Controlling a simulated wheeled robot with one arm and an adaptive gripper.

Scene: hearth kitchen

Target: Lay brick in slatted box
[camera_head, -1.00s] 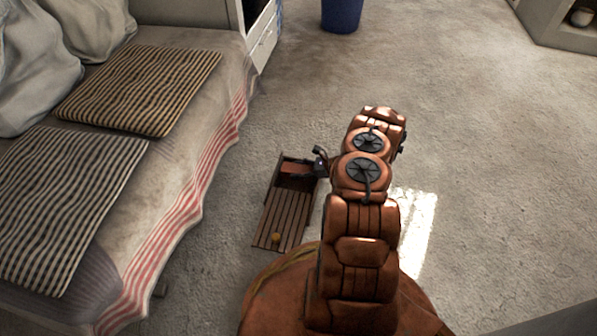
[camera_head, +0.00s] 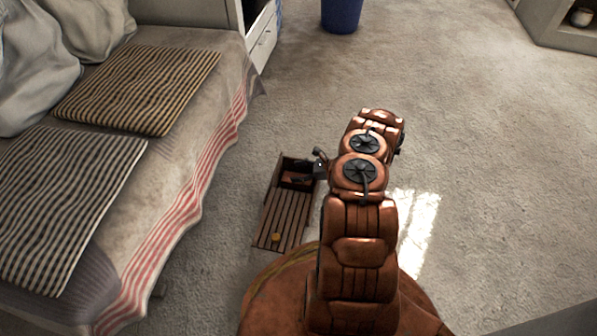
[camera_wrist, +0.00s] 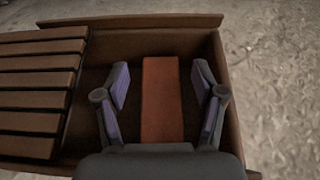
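The slatted box (camera_head: 267,216) lies on the carpet, with a slatted lid over part of it and one end uncovered. In the wrist view its wooden wall (camera_wrist: 150,21) frames the open compartment. The reddish-brown brick (camera_wrist: 162,112) lies inside this compartment, and it also shows in the head view (camera_head: 294,179). My gripper (camera_wrist: 162,84) is over the compartment with its fingers spread on both sides of the brick. A gap shows between each finger and the brick. The brick's near end is hidden by my gripper's body.
A bed (camera_head: 178,195) with striped cushions stands to the left. A blue bin (camera_head: 341,14) is at the back. The carpet on the right is clear.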

